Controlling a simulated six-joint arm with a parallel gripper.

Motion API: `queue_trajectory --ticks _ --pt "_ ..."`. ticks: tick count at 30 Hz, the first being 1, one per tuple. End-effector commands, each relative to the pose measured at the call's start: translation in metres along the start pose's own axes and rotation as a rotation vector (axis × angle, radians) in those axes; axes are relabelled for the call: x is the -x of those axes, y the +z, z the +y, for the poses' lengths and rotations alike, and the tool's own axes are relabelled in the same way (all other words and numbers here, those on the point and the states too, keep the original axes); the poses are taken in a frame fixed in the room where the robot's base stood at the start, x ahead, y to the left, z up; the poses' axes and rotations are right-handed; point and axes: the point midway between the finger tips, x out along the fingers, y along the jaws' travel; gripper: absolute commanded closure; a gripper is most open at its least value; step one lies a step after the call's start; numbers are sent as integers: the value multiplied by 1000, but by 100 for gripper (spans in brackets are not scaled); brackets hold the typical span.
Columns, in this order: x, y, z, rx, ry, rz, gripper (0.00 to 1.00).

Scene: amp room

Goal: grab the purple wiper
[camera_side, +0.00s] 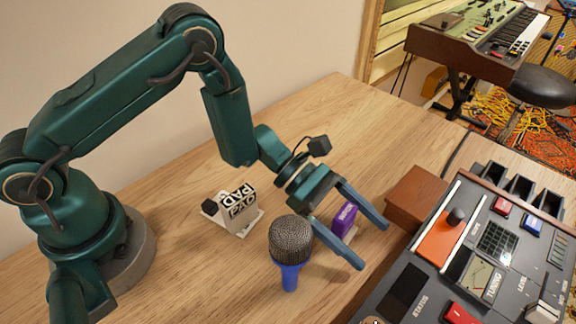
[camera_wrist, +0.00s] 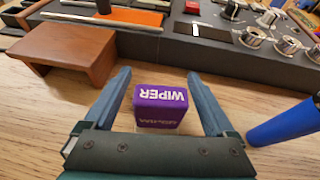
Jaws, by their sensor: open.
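The purple wiper (camera_side: 344,217) is a small block with white lettering, standing on the wooden table in the side view. In the wrist view the wiper (camera_wrist: 160,107) shows its "WIPER" label between my two fingers. My gripper (camera_side: 372,246) is open, with one finger on each side of the wiper. The wiper's lower part is partly hidden by the gripper's palm in the wrist view.
A microphone with a blue handle (camera_side: 290,275) stands close to the near finger. A white-and-black pad block (camera_side: 238,212) is left of the gripper. A brown wooden block (camera_side: 415,195) and the control console (camera_side: 405,290) bound the right side. Bare table (camera_side: 300,125) lies behind.

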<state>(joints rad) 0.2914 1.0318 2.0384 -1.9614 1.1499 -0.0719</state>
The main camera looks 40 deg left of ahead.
Motion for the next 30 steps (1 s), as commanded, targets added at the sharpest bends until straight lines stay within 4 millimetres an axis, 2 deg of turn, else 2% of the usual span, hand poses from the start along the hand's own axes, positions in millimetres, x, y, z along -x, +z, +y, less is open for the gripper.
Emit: queue_trajectory --ticks 8,9,11,15,16,25,30 --pt "-3 0 0 1 1 0 10" --pt "-3 0 0 1 1 0 18" --pt "-3 0 0 1 1 0 41" --pt "-3 0 0 1 1 0 94" --pt "-3 0 0 1 1 0 100" --pt "-2 2 0 -1 1 -1 100" --pt "1 11 1 -3 1 -2 100"
